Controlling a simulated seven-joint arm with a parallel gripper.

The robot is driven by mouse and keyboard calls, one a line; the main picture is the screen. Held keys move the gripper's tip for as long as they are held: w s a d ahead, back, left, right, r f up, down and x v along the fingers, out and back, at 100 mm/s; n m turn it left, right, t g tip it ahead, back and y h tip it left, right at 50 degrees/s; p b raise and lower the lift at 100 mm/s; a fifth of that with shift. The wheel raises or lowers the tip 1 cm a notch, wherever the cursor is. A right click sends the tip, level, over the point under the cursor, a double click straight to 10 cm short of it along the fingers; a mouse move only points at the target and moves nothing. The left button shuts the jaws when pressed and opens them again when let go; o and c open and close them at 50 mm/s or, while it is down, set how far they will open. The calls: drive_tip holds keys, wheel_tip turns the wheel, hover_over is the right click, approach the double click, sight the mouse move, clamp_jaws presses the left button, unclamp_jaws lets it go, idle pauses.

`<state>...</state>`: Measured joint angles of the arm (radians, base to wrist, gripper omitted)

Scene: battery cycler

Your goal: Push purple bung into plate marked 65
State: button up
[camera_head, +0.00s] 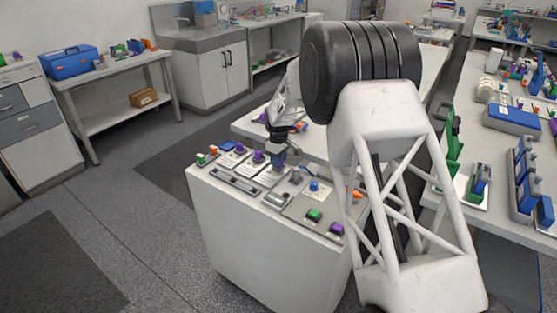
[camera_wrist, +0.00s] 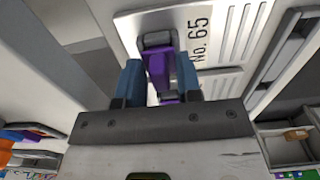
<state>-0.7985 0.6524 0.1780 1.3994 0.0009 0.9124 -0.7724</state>
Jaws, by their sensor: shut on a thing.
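The purple bung (camera_wrist: 160,68) is between the two blue fingers of my gripper (camera_wrist: 159,80) in the wrist view, and the gripper is shut on it. A dark grey block shows at its far end, and a second bit of purple shows lower between the fingers. The pale plate marked No. 65 (camera_wrist: 228,24) lies behind the bung. I cannot tell whether the bung is seated in it or just above it. In the head view my gripper (camera_head: 279,156) points down at the back part of the white cabinet top; the held bung cannot be made out there.
The white cabinet (camera_head: 260,240) carries other purple knobs (camera_head: 239,148) to the left of my gripper. A blue knob (camera_head: 314,186), a green block (camera_head: 313,215) and a purple block (camera_head: 336,229) sit nearer the front right. A bench with blue holders (camera_head: 525,180) stands right.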

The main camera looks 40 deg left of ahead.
drive_tip(key=shift+f, duration=0.2)
drive_tip(key=o, duration=1)
drive_tip(key=shift+c, duration=0.2)
drive_tip(key=shift+r, duration=3.9)
drive_tip(key=shift+d, duration=0.1)
